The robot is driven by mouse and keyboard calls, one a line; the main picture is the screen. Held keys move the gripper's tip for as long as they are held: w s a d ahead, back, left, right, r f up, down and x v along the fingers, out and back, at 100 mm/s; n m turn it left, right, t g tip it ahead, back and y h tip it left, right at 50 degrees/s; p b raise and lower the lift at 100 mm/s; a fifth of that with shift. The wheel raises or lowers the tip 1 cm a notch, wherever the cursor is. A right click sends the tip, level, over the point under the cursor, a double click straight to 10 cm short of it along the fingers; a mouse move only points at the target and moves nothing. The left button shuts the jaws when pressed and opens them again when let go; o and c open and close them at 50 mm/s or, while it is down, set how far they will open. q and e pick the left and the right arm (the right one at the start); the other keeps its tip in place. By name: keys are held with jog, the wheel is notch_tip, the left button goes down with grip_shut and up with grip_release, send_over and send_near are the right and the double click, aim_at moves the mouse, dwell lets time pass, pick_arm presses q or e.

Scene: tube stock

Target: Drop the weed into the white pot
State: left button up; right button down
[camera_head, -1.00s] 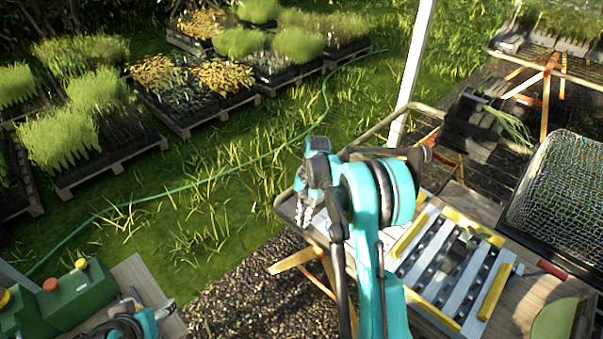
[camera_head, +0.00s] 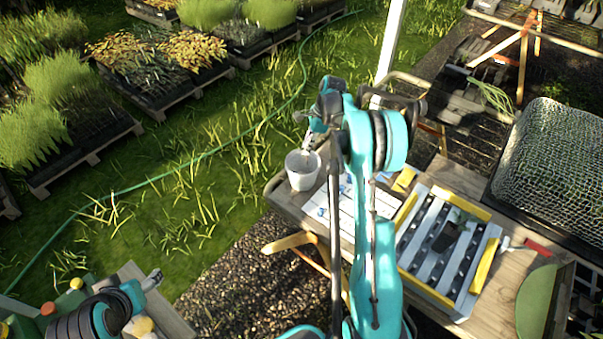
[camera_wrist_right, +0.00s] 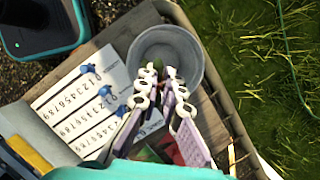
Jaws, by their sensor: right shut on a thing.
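The white pot (camera_head: 301,172) stands upright on the left end of the wooden bench. It also shows in the right wrist view (camera_wrist_right: 146,47), with its opening towards the camera. My right gripper (camera_head: 308,143) is just above the pot's rim. In the right wrist view its fingertips (camera_wrist_right: 161,76) are close together over the pot's opening. It is shut on the weed, which is mostly hidden; a small dark green bit (camera_wrist_right: 172,59) shows beyond the tips. My left gripper (camera_head: 152,279) is at the lower left, far from the pot; its jaws are unclear.
A white numbered board (camera_wrist_right: 88,98) with blue knobs lies beside the pot. A metal rack with yellow bars (camera_head: 487,262) holds a small dark pot with a seedling (camera_head: 447,236). A wire-mesh cover (camera_head: 555,150) stands at the right. Grass lies beyond the bench.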

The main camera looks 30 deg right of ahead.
notch_tip(320, 180, down, 4)
jog(key=shift+w+r+b, duration=0.1)
jog(key=shift+b, duration=0.7)
jog(key=c, duration=1.6)
grip_release()
jog(key=v, duration=1.2)
jog(key=shift+a, duration=0.1)
